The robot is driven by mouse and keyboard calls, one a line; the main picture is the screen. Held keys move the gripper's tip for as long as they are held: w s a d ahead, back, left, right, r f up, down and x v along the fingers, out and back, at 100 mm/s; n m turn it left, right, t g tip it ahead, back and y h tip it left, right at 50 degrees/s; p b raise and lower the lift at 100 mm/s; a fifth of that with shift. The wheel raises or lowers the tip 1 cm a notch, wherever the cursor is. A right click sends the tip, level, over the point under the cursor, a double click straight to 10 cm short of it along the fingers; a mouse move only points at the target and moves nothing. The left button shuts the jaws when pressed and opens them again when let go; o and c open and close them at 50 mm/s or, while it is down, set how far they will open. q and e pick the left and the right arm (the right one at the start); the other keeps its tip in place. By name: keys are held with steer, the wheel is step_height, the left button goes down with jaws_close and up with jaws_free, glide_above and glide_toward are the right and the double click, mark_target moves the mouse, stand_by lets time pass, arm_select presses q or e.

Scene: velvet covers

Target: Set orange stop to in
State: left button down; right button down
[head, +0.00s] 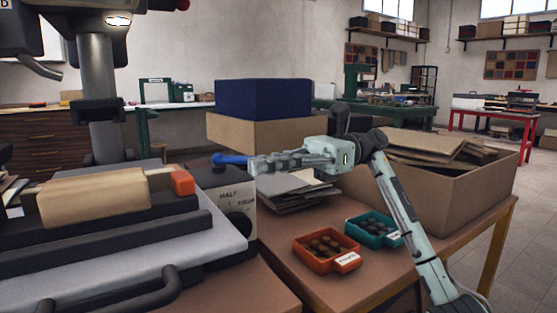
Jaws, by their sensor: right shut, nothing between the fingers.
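The orange stop (182,183) is a small block at the right end of a tan padded block (95,197) on the press-like machine at the left. I cannot tell from this view whether it is set in or out. My right gripper (252,165) is shut and empty. Its fingertips point left, beside the right end of a blue lever (230,159), to the right of the orange stop and apart from it. I cannot tell whether the fingertips touch the lever. My left gripper is not in view.
Orange (312,269) and teal (388,241) trays of small pieces sit on the table. A dark column (97,75) rises at the left.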

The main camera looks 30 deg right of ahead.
mark_target(193, 178)
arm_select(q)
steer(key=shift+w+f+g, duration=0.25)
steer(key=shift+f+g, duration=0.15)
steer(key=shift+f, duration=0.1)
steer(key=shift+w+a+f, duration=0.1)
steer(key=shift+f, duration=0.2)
arm_select(e)
steer(key=a, duration=0.8)
steer(key=shift+a, duration=0.15)
steer(key=shift+s, duration=0.1)
